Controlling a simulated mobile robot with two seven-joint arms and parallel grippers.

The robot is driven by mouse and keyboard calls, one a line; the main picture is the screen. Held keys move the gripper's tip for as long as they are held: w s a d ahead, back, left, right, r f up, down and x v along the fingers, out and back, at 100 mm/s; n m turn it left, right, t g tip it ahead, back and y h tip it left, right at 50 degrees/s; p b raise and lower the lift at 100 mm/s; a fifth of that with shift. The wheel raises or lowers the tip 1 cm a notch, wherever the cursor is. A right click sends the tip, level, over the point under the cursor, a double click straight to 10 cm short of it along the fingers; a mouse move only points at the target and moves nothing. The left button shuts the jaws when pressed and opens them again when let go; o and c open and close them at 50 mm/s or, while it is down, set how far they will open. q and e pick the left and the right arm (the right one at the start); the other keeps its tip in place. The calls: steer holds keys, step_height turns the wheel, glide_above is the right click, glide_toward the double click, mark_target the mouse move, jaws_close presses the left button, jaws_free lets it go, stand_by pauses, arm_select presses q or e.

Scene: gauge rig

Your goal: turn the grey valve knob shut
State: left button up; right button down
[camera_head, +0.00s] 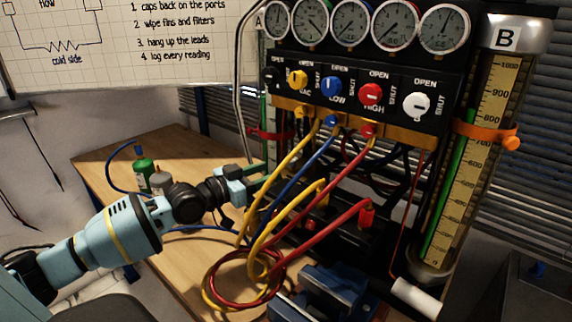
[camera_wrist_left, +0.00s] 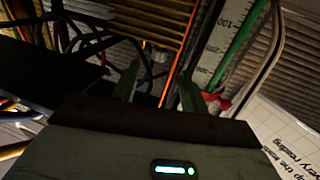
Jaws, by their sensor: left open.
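A row of valve knobs sits on the black gauge panel (camera_head: 345,95), with OPEN and SHUT printed around them. The palest, a whitish-grey knob (camera_head: 416,104), is at the right end; a dark knob (camera_head: 272,75) is at the left end. I cannot tell for sure which is the grey one. My left gripper (camera_head: 262,180) is open, below and left of the knobs, beside the hoses. In the left wrist view its fingers (camera_wrist_left: 158,90) are apart with nothing seen held between them; no knob is clear there. My right gripper is not in view.
Yellow, blue and red hoses (camera_head: 268,278) hang from the panel and coil on the wooden bench (camera_head: 125,160). A blue vise (camera_head: 335,290) stands in front. Sight tube B (camera_head: 470,150) with an orange clamp (camera_head: 486,134) is at right. Small bottles (camera_head: 145,170) stand behind my left arm.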

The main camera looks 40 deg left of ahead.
mark_target(288, 164)
arm_select(q)
steer(key=shift+x, duration=3.6)
